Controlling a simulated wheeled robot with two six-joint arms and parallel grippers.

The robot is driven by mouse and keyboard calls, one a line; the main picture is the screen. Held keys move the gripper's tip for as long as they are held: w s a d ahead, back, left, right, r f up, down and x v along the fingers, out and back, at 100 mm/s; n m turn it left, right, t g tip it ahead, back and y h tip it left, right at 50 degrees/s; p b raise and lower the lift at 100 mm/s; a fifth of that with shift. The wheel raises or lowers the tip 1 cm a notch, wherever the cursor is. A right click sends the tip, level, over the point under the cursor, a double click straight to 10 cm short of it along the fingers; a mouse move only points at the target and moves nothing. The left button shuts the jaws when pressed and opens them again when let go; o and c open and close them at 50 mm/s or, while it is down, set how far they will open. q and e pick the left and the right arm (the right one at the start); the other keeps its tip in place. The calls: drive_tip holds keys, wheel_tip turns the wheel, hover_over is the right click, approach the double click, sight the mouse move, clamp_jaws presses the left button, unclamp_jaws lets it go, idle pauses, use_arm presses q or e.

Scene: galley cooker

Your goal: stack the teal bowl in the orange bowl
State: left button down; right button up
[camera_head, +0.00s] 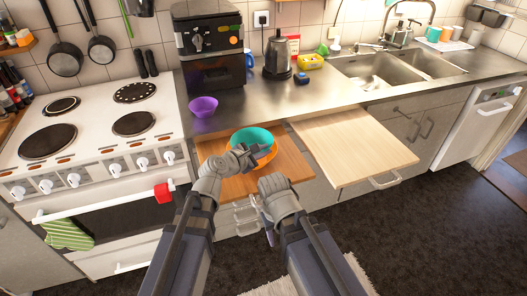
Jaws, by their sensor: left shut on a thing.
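The teal bowl (251,135) is upright in or just above the orange bowl (270,157); I cannot tell whether it rests on it. The orange bowl shows as a rim and side below and right of the teal one, on the left pull-out wooden board (284,181). My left gripper (259,151) is at the near side of the bowls, shut, it seems, on the teal bowl's near rim. My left gripper and wrist hide part of both bowls. My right gripper (266,222) hangs low in front of the board, away from the bowls; its jaws are unclear.
A purple bowl (203,106) stands on the steel counter behind the board. A second pull-out board (352,146) at the right is bare. The cooker (92,140) is at the left. A coffee machine (210,50), kettle (277,58) and sink (378,72) line the back.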

use_arm(q)
drive_tip(key=shift+f+b, duration=0.4)
drive_tip(key=shift+f, duration=0.15)
drive_tip(key=c, duration=1.2)
unclamp_jaws()
use_arm(e)
drive_tip(key=shift+f, duration=0.5)
use_arm(q)
drive_tip(key=shift+r, duration=0.15)
use_arm(e)
drive_tip(key=shift+r, duration=0.1)
